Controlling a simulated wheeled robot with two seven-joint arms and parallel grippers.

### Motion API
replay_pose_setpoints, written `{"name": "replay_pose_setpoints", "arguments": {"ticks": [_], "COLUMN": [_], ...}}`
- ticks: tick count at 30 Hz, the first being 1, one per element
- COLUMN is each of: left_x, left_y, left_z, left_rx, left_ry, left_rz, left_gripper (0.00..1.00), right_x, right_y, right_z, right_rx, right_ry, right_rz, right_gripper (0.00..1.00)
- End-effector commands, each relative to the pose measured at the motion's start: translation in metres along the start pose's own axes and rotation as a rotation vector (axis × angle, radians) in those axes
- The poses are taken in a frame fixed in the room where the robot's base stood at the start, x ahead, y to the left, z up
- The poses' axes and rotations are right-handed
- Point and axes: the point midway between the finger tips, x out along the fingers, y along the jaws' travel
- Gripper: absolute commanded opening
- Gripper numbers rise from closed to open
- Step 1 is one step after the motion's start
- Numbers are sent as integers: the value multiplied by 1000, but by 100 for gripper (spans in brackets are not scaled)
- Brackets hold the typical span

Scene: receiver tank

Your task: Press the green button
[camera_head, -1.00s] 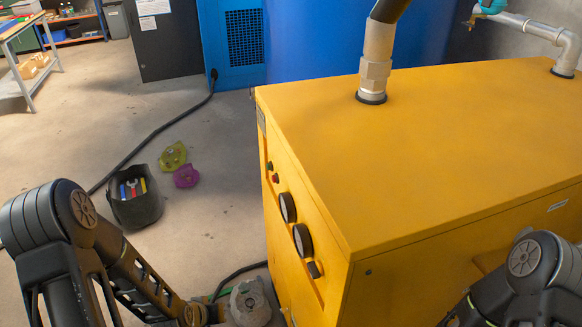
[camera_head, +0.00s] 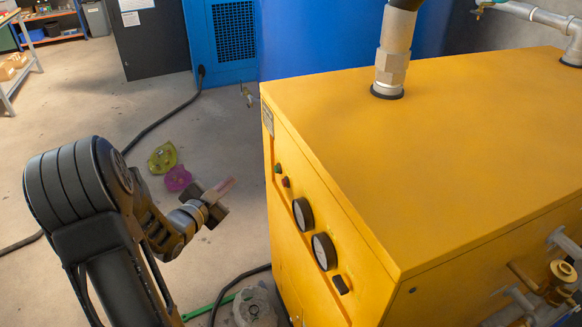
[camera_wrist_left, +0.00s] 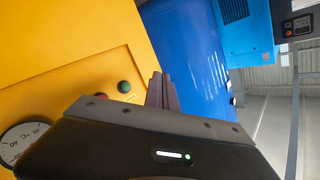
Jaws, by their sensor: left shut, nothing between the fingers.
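The green button (camera_head: 278,168) sits on the control face of the yellow machine (camera_head: 430,150), beside a red button (camera_head: 286,182) and above two round gauges. In the left wrist view the green button (camera_wrist_left: 124,87) shows just left of the fingers, with the red button (camera_wrist_left: 101,96) partly behind the gripper body. My left gripper (camera_head: 226,187) is shut and empty, raised to the left of the panel and pointing toward it. A gap shows between fingertips and button in the head view. In the left wrist view the shut fingers (camera_wrist_left: 160,90) point past the panel's edge. My right gripper is out of view.
Gauges (camera_head: 303,215) and a black switch (camera_head: 341,284) lie lower on the panel. A yellow-green item (camera_head: 162,157) and a purple item (camera_head: 178,179) lie on the floor. A black cable (camera_head: 165,118) crosses the floor. A blue machine (camera_head: 225,45) stands behind.

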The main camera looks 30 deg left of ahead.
Motion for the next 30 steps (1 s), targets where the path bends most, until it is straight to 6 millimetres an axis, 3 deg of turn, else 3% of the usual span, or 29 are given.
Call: {"name": "replay_pose_setpoints", "arguments": {"ticks": [17, 30], "left_x": [3, 36], "left_y": [2, 27], "left_z": [-7, -32], "left_rx": [28, 28], "left_ry": [20, 20], "left_rz": [-2, -1], "left_gripper": [0, 0], "right_x": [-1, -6], "right_y": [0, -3], "right_z": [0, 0], "right_rx": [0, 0], "right_ry": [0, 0], "right_rz": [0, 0], "right_gripper": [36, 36]}}
